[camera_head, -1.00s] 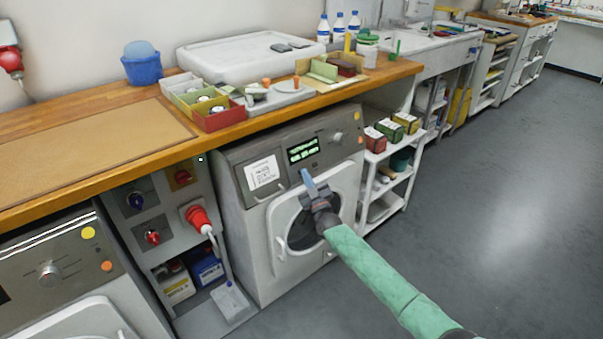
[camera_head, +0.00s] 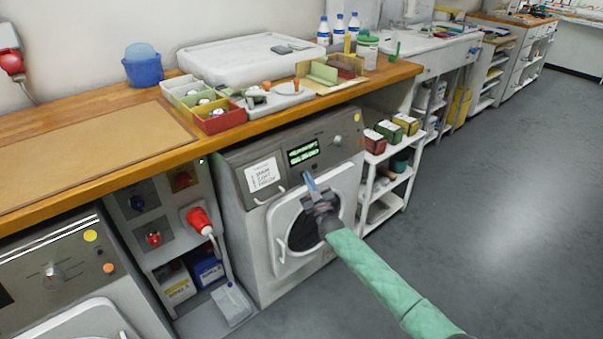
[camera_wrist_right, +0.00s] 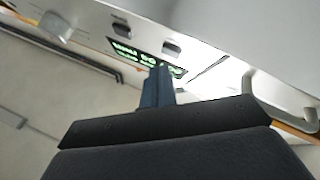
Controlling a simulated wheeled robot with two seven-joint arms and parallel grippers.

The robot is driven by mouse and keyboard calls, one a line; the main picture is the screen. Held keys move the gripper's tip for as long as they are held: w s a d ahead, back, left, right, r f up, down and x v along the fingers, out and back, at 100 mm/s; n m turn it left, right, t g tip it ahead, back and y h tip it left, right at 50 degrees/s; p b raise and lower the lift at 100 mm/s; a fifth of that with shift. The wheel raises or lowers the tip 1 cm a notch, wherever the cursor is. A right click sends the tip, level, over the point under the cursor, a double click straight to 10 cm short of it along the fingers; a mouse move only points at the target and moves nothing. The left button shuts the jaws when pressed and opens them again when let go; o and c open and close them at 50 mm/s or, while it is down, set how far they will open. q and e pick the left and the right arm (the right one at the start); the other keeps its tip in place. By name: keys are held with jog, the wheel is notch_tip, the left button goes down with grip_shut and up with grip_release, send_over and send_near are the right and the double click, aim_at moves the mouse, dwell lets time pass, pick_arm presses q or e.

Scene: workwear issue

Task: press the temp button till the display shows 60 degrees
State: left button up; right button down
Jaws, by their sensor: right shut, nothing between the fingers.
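The washing machine (camera_head: 243,218) stands under the wooden counter, with a lit green display (camera_head: 303,152) on its grey control panel. The display also shows in the right wrist view (camera_wrist_right: 135,52); its digits are too blurred to read. Two small dark buttons sit beside the display there, one (camera_wrist_right: 121,30) and another (camera_wrist_right: 172,48); their labels cannot be read. My right gripper (camera_head: 308,174) is shut and empty, its fingertips just below the display in the head view. In the wrist view its fingers (camera_wrist_right: 157,75) overlap the display's lower edge. Contact cannot be told. My left gripper is not in view.
A white label (camera_head: 263,174) is on the panel left of the display, and a knob (camera_head: 337,140) is to its right. A second machine (camera_head: 60,270) stands at lower left. A shelf cart (camera_head: 385,185) with boxes stands right of the machine. The floor to the right is clear.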

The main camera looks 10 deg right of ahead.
jog(key=s+d+p, duration=0.1)
jog(key=s, duration=0.1)
jog(key=s+d+r+p, duration=0.1)
jog(key=s+p, duration=0.1)
jog(key=shift+s+d+r+p, duration=0.1)
jog(key=shift+d+r+p, duration=0.1)
jog(key=shift+p, duration=0.1)
dwell(0.5)
dwell(1.3)
